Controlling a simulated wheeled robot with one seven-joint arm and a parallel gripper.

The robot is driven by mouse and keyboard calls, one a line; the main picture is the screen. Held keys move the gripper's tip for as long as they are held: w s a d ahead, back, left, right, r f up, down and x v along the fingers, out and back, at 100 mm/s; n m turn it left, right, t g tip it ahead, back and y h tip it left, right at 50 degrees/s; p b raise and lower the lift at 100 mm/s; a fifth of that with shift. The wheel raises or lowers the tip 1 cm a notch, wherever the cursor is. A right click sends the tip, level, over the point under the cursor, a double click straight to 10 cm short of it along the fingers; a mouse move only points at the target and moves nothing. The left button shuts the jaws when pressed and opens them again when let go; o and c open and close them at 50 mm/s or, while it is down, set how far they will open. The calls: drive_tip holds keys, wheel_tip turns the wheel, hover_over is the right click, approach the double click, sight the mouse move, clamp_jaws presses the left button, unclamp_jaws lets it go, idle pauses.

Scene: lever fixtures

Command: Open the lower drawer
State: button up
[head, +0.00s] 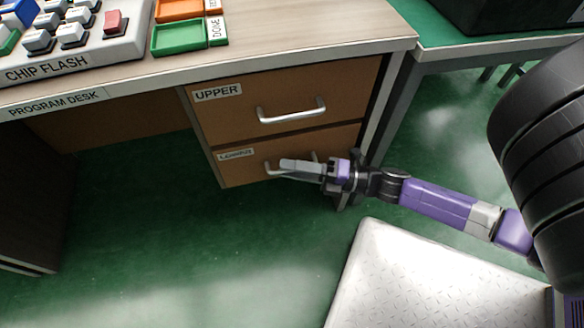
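The lower drawer (238,173) is the bottom front of a brown two-drawer unit under the desk, with a partly covered label. It looks closed, about flush with the upper drawer (230,115). Its silver bar handle (270,168) is partly hidden behind my gripper. My gripper (288,165) reaches in from the right, with its grey fingers in front of the handle. Whether the fingers touch or enclose the bar cannot be told, nor whether they are apart.
The desk (300,48) overhangs the drawers and carries a chip-flash panel (75,62), a green tray (180,37) and an orange tray (178,8). A green-topped table (440,28) stands at right. Green floor (200,265) is clear before the drawers.

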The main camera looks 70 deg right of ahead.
clamp_jaws()
idle(1.4)
